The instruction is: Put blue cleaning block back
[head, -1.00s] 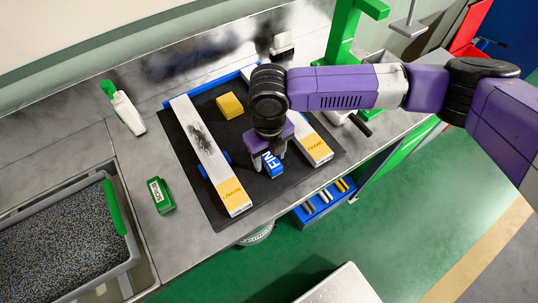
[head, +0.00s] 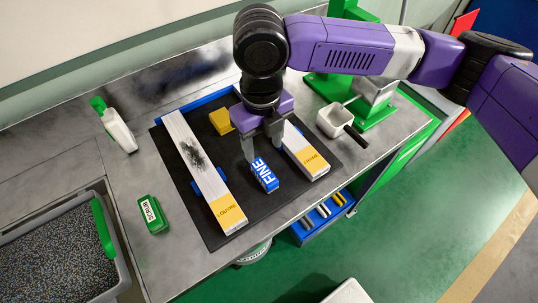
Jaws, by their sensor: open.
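The blue block (head: 264,174), marked FINE, lies on the black mat (head: 210,222) between two white profiles, near the mat's front edge. My gripper (head: 264,152) points down just behind and above the block. Its two fingers are apart, with nothing seen between them. The left profile (head: 218,184), marked LOUVRE, has a dark smudge on its top. The right profile (head: 306,156) is partly hidden behind my gripper.
A yellow block (head: 220,121) sits on the mat. A green SCRUB block (head: 153,214) and a spray bottle (head: 118,130) stand left. A grey bin (head: 108,262) holds granules. A blue tray (head: 310,230) with slots sits below the bench front.

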